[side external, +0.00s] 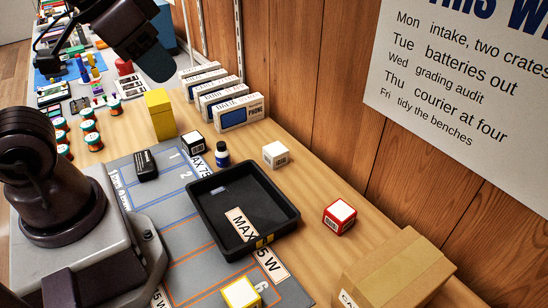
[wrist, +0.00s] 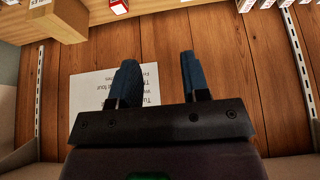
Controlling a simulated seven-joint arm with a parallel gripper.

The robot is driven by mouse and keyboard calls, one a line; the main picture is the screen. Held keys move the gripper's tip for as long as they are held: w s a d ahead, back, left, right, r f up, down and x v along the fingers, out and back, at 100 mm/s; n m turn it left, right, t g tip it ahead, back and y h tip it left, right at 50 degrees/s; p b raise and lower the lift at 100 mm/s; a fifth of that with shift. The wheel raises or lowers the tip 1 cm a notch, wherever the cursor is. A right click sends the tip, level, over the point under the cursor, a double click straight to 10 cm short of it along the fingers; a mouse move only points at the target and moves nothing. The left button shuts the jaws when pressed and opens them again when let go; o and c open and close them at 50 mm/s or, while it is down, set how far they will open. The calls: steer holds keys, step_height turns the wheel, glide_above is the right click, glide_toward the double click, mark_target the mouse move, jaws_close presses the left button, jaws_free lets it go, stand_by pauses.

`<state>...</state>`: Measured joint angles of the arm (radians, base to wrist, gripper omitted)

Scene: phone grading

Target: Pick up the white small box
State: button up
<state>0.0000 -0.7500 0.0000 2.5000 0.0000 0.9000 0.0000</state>
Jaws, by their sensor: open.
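The white small box (side external: 276,154) is a white cube with a barcode label. It stands on the wooden table between the black tray and the wooden wall in the side external view. My gripper (side external: 160,68) is raised at the upper left of that view, well apart from the box. In the wrist view my gripper (wrist: 157,72) has its two dark fingers spread, with nothing between them. They point toward the wooden wall. White items (wrist: 244,5) are cut off at the top edge there, and I cannot tell if one is the white small box.
A black tray (side external: 205,195) lies left of the white box. A red box (side external: 340,217), a black box (side external: 193,143), a dark blue bottle (side external: 222,154) and white phone boxes (side external: 240,114) stand around it. A cardboard box (side external: 392,270) is at the front right.

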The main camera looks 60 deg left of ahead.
steer(key=shift+o, duration=0.4)
steer(key=o, duration=0.7)
